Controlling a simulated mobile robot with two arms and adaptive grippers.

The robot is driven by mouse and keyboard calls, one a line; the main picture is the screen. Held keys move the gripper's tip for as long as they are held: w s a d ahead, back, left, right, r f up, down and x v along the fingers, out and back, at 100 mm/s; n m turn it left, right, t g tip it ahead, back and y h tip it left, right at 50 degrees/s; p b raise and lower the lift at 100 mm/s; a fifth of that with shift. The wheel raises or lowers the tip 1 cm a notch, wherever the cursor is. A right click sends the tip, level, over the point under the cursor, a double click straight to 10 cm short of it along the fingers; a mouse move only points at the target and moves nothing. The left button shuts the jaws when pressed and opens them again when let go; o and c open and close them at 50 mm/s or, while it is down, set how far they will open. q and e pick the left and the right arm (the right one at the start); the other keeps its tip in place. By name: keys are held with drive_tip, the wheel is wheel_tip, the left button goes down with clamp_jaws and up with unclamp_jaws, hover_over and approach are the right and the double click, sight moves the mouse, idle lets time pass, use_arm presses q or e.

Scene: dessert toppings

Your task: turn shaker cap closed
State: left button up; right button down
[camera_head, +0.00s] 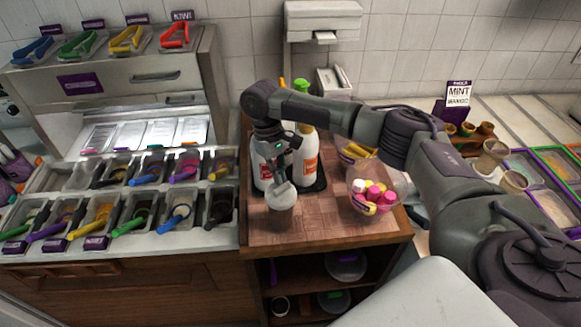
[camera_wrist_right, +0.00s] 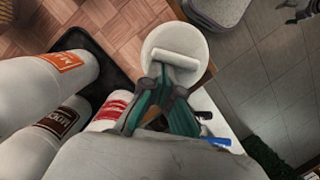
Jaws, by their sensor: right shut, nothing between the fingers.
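The shaker (camera_head: 283,219) stands upright on the wooden counter top, near its front left edge. Its pale round cap (camera_head: 275,203) faces up; in the right wrist view the cap (camera_wrist_right: 155,41) is a white disc with a raised bar (camera_wrist_right: 176,60) across it. My right gripper (camera_head: 282,186) points down at the cap from above. In the right wrist view its fingertips (camera_wrist_right: 163,72) are together beside the bar, with nothing between them. Whether they touch the cap I cannot tell. The shaker's body is hidden below the cap in that view. My left gripper is not in view.
White sauce bottles (camera_head: 307,152) stand on a dark tray (camera_wrist_right: 112,62) close behind the shaker. Topping bins with scoops (camera_head: 130,215) lie to the left. Bare wood (camera_head: 318,222) shows between shaker and bowl.

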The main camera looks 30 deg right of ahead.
drive_tip(key=shift+a, duration=0.2)
